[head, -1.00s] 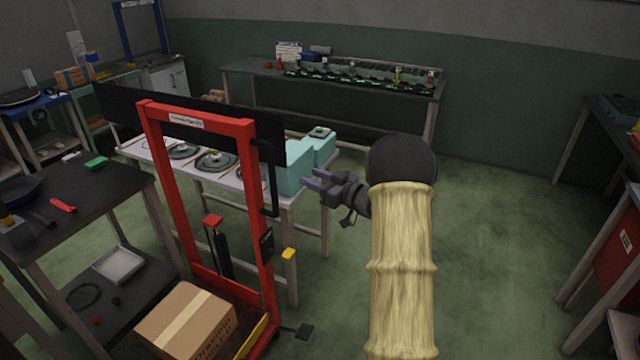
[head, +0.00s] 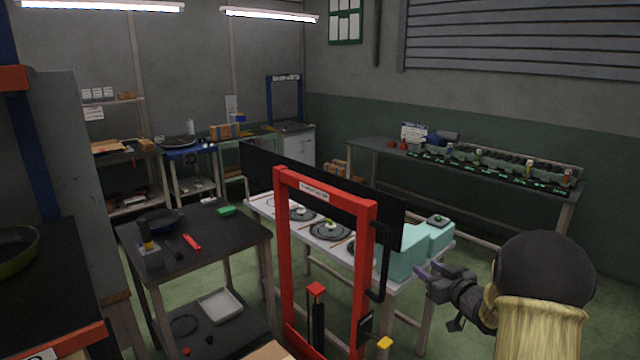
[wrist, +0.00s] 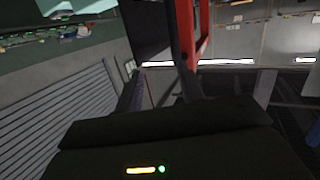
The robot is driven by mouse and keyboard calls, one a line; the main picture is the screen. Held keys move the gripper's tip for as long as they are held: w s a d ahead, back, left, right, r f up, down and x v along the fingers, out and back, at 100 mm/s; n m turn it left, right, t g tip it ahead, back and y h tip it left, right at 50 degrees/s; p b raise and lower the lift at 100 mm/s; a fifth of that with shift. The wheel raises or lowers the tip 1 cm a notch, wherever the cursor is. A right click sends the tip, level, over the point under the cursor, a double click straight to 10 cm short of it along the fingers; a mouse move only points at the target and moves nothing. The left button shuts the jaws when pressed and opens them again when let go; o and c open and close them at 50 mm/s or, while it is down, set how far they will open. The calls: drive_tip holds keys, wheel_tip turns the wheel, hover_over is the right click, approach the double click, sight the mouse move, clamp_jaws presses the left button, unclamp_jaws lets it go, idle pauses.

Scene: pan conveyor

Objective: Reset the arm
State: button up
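My gripper (head: 430,271) is at the lower right in the head view, on the end of my arm, in the air just right of the conveyor table's end. Its two purple-grey fingertips stand apart with nothing seen between them. In the wrist view the dark fingers (wrist: 162,88) also show a gap with only background behind. The teal machine blocks (head: 408,262) on the conveyor table are just left of the fingers; I cannot tell the exact distance in depth.
A red frame (head: 367,250) stands in front of the white conveyor table (head: 262,206), which carries several dark pans. A dark table (head: 215,235) with a pan (head: 160,221) and red-handled tool (head: 191,242) is at left. A long bench (head: 375,153) runs along the back wall.

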drive_tip(key=s+a+m+g+h+p, duration=0.1)
drive_tip(key=s+a+g, duration=0.3)
drive_tip(key=s, duration=0.6)
drive_tip(key=s+a+m+g+h+p, duration=0.1)
drive_tip(key=s+a+g+h+p, duration=0.1)
drive_tip(key=s, duration=0.9)
drive_tip(key=s+a+m+g+h+p, duration=0.1)
drive_tip(key=s+a+g+p, duration=0.2)
drive_tip(key=s+a+g, duration=0.3)
drive_tip(key=s+a, duration=0.2)
drive_tip(key=s, duration=0.2)
drive_tip(key=shift+s+f+m+g+h, duration=0.25)
drive_tip(key=shift+m+g+h, duration=0.15)
